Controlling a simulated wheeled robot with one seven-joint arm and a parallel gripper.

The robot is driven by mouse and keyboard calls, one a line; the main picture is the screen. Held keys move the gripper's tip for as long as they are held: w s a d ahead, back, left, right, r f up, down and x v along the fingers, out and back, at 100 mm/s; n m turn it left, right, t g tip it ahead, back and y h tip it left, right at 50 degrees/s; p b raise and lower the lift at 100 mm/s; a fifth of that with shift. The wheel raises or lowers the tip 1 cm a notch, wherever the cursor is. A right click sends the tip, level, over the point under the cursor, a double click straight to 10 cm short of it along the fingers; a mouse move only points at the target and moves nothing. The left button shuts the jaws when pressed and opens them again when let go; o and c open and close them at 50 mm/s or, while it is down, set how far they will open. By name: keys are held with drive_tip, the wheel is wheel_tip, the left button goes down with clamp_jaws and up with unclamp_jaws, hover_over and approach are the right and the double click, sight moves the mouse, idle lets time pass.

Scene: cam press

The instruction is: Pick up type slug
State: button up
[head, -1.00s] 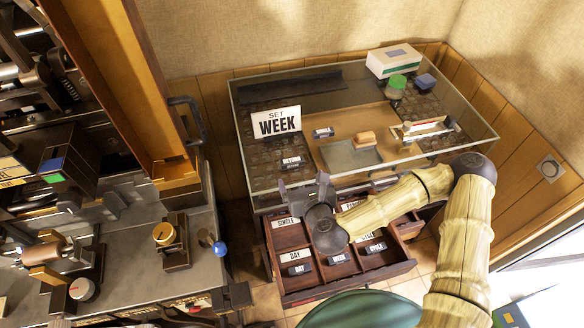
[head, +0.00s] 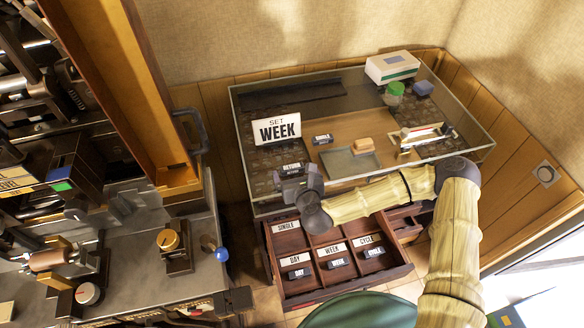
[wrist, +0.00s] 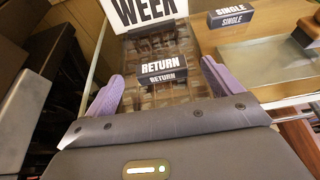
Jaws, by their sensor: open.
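A dark type slug marked RETURN (head: 291,169) lies at the front left of the glass-sided case. In the wrist view the RETURN slug (wrist: 163,70) appears between and beyond the finger tips. My gripper (head: 309,178) is open and empty over the case's front edge, close to this slug; its two purple fingers (wrist: 162,78) are spread. A SINGLE slug (head: 322,139) lies farther back, also in the wrist view (wrist: 231,15). Slugs marked DAY (head: 299,273), WEEK (head: 338,263) and CYCLE (head: 374,251) lie in the drawer.
A SET WEEK sign (head: 277,130) stands behind the RETURN slug. The open compartmented drawer (head: 340,291) is below the case. A grey tray (head: 351,166), a green-lidded jar (head: 394,92) and a white box (head: 392,67) are in the case area. Machinery (head: 110,240) fills the left.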

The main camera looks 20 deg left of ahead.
sight(292, 167)
drive_tip(key=shift+p+x, duration=0.95)
drive_tip(key=shift+x, duration=1.35)
drive_tip(key=shift+d, duration=0.15)
drive_tip(key=c, duration=1.3)
